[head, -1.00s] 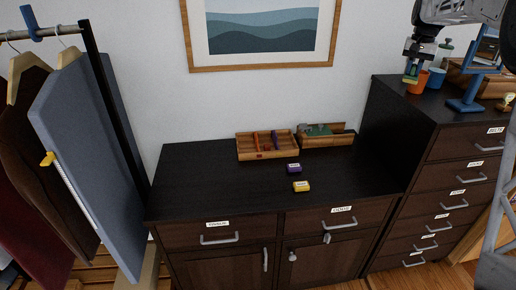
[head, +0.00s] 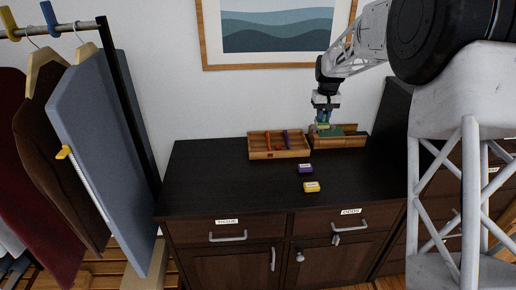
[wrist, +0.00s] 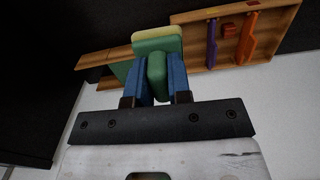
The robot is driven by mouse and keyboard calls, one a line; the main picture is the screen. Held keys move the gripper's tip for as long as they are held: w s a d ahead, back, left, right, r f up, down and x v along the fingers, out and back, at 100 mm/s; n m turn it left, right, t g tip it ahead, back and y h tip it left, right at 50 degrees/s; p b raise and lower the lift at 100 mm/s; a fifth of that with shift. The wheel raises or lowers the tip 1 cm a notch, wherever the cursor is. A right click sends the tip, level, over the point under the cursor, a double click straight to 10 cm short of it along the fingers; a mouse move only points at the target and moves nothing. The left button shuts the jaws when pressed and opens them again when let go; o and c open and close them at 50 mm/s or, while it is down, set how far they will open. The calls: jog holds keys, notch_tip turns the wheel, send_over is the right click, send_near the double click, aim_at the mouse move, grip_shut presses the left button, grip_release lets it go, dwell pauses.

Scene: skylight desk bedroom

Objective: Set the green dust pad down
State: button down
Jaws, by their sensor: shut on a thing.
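The green dust pad (wrist: 157,40) has a pale yellow layer and a green grip block. My gripper (wrist: 163,85) is shut on that block between its blue fingers. In the head view my gripper (head: 324,116) points down at the right-hand wooden tray (head: 345,142), at the back of the dark low cabinet (head: 235,180). The pad (head: 323,126) is small there, at or just above the tray's left part. I cannot tell whether it touches anything.
A divided wooden tray (head: 262,153) with orange and purple sticks stands just left. A purple block (head: 305,169) and a yellow block (head: 311,187) lie in front. The cabinet's left top is clear. A wall picture (head: 285,30) hangs behind.

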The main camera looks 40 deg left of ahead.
jog(key=s+a+f+n, duration=0.2)
jog(key=s+a+f, duration=0.4)
jog(key=s, duration=0.3)
jog(key=s+a+f+n, duration=0.3)
jog(key=s+a+f, duration=0.4)
jog(key=s, duration=0.1)
jog(key=shift+s+a, duration=0.35)
jog(key=shift+a, duration=0.05)
jog(key=shift+w+a+f, duration=0.1)
jog(key=shift+f, duration=0.05)
send_over(258, 147)
jog(key=shift+f, duration=0.7)
jog(key=shift+f, duration=1.75)
jog(key=shift+f, duration=0.15)
jog(key=c, duration=1.1)
grip_release()
jog(key=shift+o, duration=0.2)
